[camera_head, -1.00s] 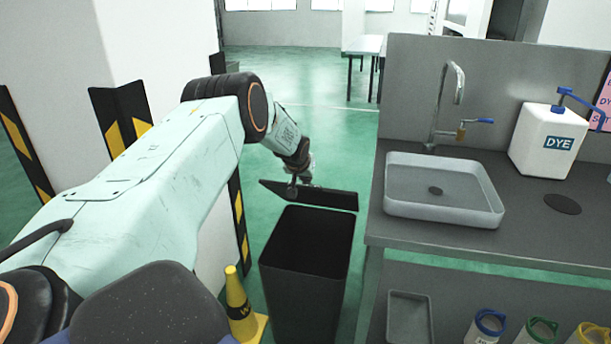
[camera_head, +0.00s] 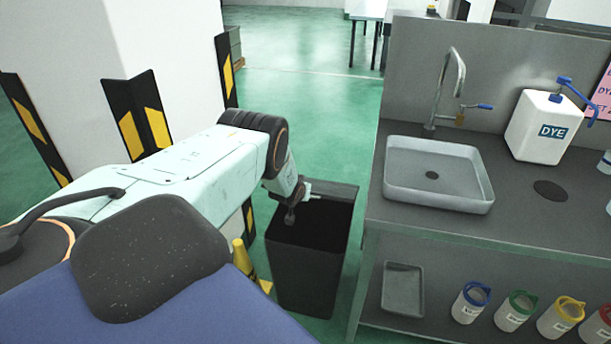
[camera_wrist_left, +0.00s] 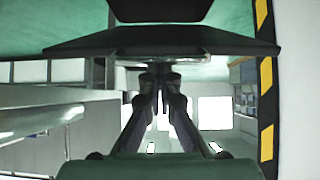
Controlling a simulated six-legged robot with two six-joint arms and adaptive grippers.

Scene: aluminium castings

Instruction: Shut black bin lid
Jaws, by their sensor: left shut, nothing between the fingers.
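The black bin (camera_head: 308,280) stands on the green floor left of the sink bench, its top open and its inside dark. Its black lid (camera_head: 335,192) shows as a narrow dark strip at the far rim, partly hidden by my left arm. My left gripper (camera_head: 290,217) is low at the bin's left far corner, fingers shut and empty. In the left wrist view the shut fingertips (camera_wrist_left: 159,68) point at a dark flat panel, which looks like the lid (camera_wrist_left: 160,41). They are close to its edge; I cannot tell whether they touch. My right gripper is not in view.
The bench (camera_head: 480,235) with a grey sink (camera_head: 438,180) and a dye container (camera_head: 541,125) stands close right of the bin. A white pillar with striped guards (camera_head: 150,115) stands further left.

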